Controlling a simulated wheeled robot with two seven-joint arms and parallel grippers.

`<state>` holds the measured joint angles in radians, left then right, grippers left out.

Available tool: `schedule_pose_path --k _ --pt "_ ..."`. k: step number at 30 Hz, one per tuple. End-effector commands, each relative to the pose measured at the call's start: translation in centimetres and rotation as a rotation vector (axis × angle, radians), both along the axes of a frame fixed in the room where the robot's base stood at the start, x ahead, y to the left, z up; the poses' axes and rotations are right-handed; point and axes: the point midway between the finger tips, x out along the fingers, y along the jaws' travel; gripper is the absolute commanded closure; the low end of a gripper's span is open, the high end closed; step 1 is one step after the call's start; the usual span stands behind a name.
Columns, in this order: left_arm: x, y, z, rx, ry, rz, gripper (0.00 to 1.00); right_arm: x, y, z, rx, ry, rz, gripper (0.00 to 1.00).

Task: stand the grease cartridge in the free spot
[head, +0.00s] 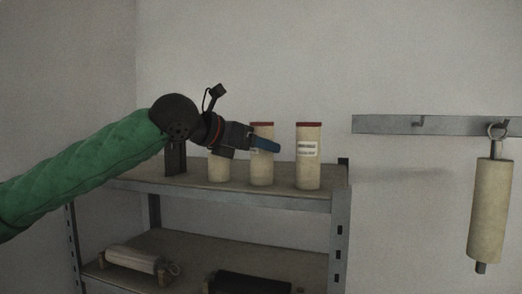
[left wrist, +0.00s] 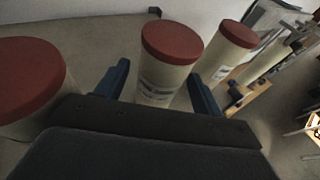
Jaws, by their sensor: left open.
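Three cream cartridges with red lids stand upright in a row on the upper shelf (head: 300,197): a left one (head: 219,170), a middle one (head: 262,172) and a right one (head: 309,160). My left gripper (head: 266,145) is open, with a blue finger in front of the middle cartridge's upper part. In the left wrist view, my left gripper (left wrist: 158,70) has the middle cartridge (left wrist: 158,86) between its fingers, with no clear contact. The left cartridge (left wrist: 28,80) looms close at the left, and the right cartridge (left wrist: 225,50) is beyond the right finger. My right gripper is not in view.
A dark block (head: 175,160) stands at the shelf's left end. The lower shelf holds a cream cylinder (head: 132,260) and a black one (head: 253,283), both lying down. A cream cylinder (head: 489,210) hangs from a wall rail (head: 385,125), beside an empty hook (head: 419,122).

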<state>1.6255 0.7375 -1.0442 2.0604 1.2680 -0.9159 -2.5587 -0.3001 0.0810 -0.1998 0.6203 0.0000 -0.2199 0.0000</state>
Motion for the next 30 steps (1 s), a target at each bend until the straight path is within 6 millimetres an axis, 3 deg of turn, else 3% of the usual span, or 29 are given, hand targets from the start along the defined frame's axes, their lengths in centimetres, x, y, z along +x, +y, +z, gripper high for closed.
schedule_pose_path --k 3,11,15,30 --pt "-1.3 1.7 0.2 -0.001 -0.003 0.002 0.32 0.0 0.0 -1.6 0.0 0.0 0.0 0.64" --pt "-4.3 5.5 1.7 -0.001 -0.002 0.001 0.32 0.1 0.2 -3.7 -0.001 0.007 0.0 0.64" --pt "-5.4 6.8 2.5 0.0 -0.003 0.0 0.32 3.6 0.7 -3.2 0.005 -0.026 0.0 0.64" --pt "-6.3 7.9 3.1 0.0 -0.001 0.0 0.32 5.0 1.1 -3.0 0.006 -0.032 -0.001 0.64"
